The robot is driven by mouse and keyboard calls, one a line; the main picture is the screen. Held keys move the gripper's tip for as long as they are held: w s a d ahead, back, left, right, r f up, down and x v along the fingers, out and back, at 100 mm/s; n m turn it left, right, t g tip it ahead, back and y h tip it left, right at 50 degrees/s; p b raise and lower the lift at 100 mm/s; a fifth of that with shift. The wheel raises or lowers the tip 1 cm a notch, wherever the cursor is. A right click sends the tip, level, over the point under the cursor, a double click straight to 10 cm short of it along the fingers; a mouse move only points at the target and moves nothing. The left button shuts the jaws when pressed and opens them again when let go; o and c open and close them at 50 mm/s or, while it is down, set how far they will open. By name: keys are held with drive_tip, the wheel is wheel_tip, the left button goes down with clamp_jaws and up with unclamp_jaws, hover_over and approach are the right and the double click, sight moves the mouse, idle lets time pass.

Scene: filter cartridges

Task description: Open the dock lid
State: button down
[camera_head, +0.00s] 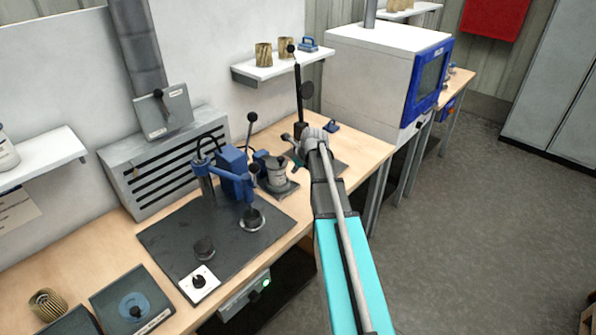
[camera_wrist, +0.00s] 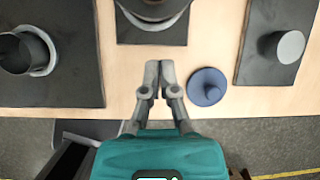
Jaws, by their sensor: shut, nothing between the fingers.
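No part is clearly readable as the dock lid. A round grey fixture (camera_head: 277,172) stands on a dark base plate on the bench; part of it shows at the top of the wrist view (camera_wrist: 152,12). A flat blue disc with a knob (camera_wrist: 207,86) lies on the bench in the wrist view. My gripper (camera_wrist: 159,68) is shut and empty, just left of this disc and in front of the fixture's plate. In the head view my own wrist hides the fingertips. A black plate with a blue disc and black knob (camera_head: 135,308) lies at the lower left.
A dark mat (camera_head: 170,238) carries a blue clamp device (camera_head: 235,172) and a black cup. An upright lever stand (camera_head: 298,95) rises behind my wrist; its plate (camera_wrist: 258,65) is at right. A white oven-like cabinet (camera_head: 370,75) stands beyond.

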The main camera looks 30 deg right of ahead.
sight(285, 167)
drive_tip(key=shift+w+a+r+p, duration=0.15)
drive_tip(key=shift+w+a+p, duration=0.1)
drive_tip(key=shift+w, duration=0.3)
drive_tip(key=shift+w+a+r+p, duration=0.1)
drive_tip(key=shift+w+a+p, duration=0.15)
drive_tip(key=shift+w, duration=0.35)
drive_tip(key=shift+w+a+r+p, duration=0.2)
drive_tip(key=shift+w+a, duration=0.1)
drive_tip(key=shift+w, duration=0.25)
drive_tip(key=shift+d+r, duration=0.1)
drive_tip(key=shift+d, duration=0.05)
drive_tip(key=shift+w+r+p, duration=0.1)
drive_tip(key=shift+p, duration=0.25)
